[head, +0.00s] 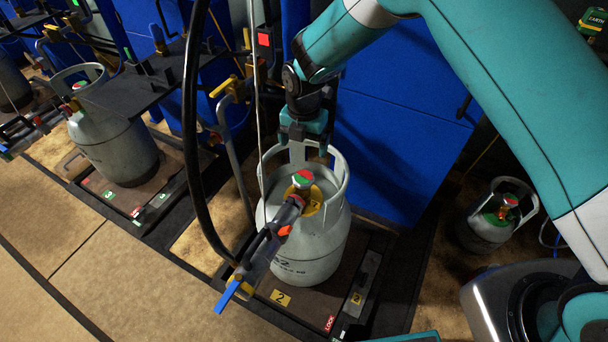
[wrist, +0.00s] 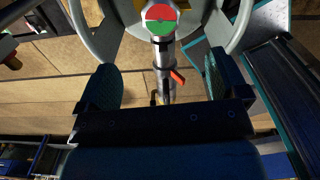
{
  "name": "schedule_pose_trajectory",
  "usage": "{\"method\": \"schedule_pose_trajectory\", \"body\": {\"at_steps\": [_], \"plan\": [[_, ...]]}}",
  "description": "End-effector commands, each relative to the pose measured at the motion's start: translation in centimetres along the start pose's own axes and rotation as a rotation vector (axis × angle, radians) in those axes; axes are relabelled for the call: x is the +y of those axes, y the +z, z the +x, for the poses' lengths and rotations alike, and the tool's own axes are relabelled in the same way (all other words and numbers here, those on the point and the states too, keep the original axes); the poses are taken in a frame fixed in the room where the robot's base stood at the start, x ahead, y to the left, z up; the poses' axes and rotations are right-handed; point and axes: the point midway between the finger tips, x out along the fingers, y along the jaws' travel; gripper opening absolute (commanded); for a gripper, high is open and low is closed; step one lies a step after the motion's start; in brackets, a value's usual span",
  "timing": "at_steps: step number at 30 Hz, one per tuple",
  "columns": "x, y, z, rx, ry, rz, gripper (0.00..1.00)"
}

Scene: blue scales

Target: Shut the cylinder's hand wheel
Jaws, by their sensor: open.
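A grey gas cylinder (head: 312,243) stands upright on the scale platform in the middle of the head view. Its hand wheel (head: 303,178), with a red and green top, sits inside the cylinder's collar; it also shows at the top of the wrist view (wrist: 160,19). A filling head with a red lever (head: 284,230) and a blue handle is attached at the valve and slopes down to the left. My gripper (head: 302,142) is open and empty above the collar's back side. In the wrist view its two fingers (wrist: 163,82) are apart, and the wheel lies beyond them.
The collar (head: 340,170) rises around the wheel. A black hose (head: 190,130) hangs at the left of the cylinder. Blue cabinets (head: 390,140) stand behind. Another cylinder (head: 115,145) stands at left and a smaller one (head: 485,228) at right.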

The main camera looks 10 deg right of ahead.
Motion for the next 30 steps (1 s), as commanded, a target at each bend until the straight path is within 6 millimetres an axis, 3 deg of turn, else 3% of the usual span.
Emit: {"method": "schedule_pose_trajectory", "body": {"at_steps": [1, 9, 15, 21, 29, 30], "plan": [[-0.1, -0.1, 1.5, 0.003, -0.004, 0.001, 0.92], [-0.1, -0.1, 7.5, 0.002, -0.002, 0.002, 0.92], [0.0, 0.0, 10.6, 0.001, 0.000, 0.002, 0.92], [0.0, 0.0, 11.8, 0.000, 0.000, 0.002, 0.92], [0.0, 0.0, 11.8, 0.000, 0.001, 0.003, 0.92], [0.0, 0.0, 11.8, 0.000, 0.001, 0.003, 0.83]]}}
